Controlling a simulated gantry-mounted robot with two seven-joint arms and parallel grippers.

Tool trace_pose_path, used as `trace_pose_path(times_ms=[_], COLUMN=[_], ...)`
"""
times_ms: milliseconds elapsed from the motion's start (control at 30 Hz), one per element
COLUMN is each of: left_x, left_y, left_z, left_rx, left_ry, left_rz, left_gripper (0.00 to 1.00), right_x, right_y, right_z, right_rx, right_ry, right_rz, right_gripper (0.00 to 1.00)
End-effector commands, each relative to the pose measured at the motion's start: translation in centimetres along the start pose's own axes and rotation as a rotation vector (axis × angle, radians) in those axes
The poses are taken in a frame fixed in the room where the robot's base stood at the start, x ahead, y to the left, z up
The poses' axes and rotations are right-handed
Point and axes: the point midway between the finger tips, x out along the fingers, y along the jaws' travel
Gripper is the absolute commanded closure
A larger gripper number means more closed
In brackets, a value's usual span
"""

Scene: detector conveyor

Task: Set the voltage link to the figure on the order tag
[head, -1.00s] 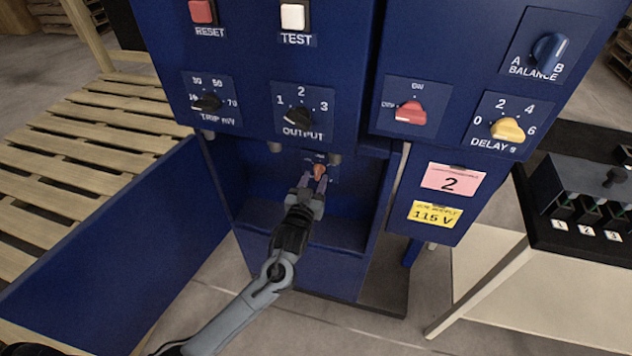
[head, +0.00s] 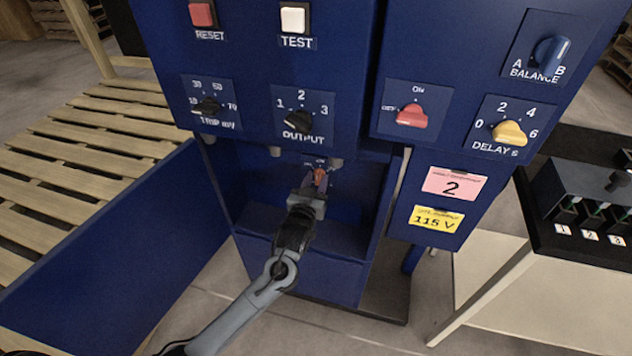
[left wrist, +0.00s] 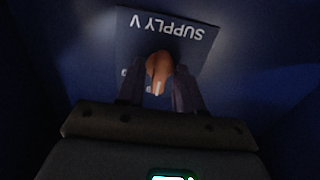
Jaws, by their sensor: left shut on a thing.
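The voltage link is an orange knob (head: 320,177) on a small dark blue plate inside the open lower bay of the blue cabinet. My left gripper (head: 315,186) reaches into the bay and is shut on this knob. In the left wrist view the orange knob (left wrist: 159,72) sits between the two fingers, on a plate (left wrist: 188,40) lettered SUPPLY V, seen upside down. The figures around the knob are mostly hidden or too dark to read. The yellow order tag (head: 436,219) on the right-hand panel reads 115 V. My right gripper is not in view.
A pink tag (head: 452,185) reading 2 is above the yellow one. Dials for trip, output and delay and a red switch (head: 411,115) sit above the bay. An open blue door (head: 110,250) stands at left. A black tray (head: 600,255) is at right.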

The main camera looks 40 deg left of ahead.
Motion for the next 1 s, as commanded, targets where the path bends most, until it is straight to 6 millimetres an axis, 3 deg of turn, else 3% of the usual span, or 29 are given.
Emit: trace_pose_path(times_ms=[367,1000], left_x=[0.0,0.0], left_y=[0.0,0.0], left_z=[-0.5,-0.4], left_rx=[-0.185,-0.771], left_ry=[-0.002,0.000], left_rz=[-0.002,-0.002], left_gripper=[0.94,0.94], right_x=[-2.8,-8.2], right_y=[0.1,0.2], right_z=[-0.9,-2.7], right_rx=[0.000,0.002], right_ry=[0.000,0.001], right_rz=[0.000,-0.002], right_gripper=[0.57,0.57])
